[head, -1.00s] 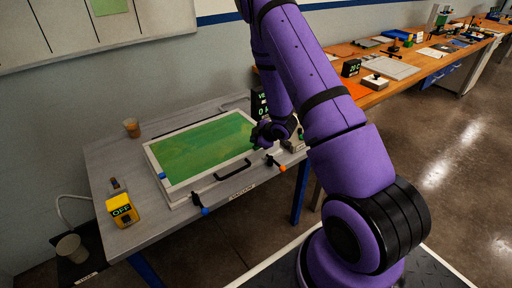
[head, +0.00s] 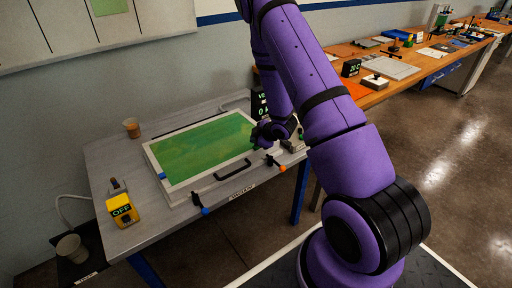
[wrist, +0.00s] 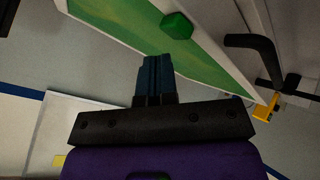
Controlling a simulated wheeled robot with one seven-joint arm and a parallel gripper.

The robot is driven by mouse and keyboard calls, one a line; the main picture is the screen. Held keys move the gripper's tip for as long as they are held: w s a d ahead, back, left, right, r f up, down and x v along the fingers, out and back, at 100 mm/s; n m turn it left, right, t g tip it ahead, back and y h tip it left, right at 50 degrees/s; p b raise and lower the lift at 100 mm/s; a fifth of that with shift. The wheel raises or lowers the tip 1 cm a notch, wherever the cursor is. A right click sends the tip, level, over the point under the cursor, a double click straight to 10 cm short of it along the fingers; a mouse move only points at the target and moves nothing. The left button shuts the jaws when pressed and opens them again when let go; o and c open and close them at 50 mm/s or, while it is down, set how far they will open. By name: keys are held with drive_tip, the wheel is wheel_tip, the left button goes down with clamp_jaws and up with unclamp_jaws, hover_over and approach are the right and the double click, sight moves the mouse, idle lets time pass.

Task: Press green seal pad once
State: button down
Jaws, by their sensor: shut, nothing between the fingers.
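A small green faceted pad (wrist: 176,25), which looks like the seal pad, is near the top of the wrist view. My gripper (wrist: 156,60) is shut and empty, with its dark fingertips a short way from the pad in the picture. I cannot tell whether they touch. In the head view my gripper (head: 268,132) is at the right edge of the framed green panel (head: 205,148). A small bit of green (head: 301,136) shows just right of it, partly hidden by my arm.
A black handle (head: 232,170) and blue and orange knobs are along the panel's front. A yellow OFF switch box (head: 122,209) and an amber cup (head: 131,128) stand on the grey table (head: 112,170). A dark display (head: 259,104) stands behind my gripper.

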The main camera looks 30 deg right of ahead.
drive_tip(key=shift+f, duration=0.4)
drive_tip(key=shift+f, duration=0.5)
idle(0.8)
drive_tip(key=shift+r, duration=0.9)
drive_tip(key=shift+r, duration=2.55)
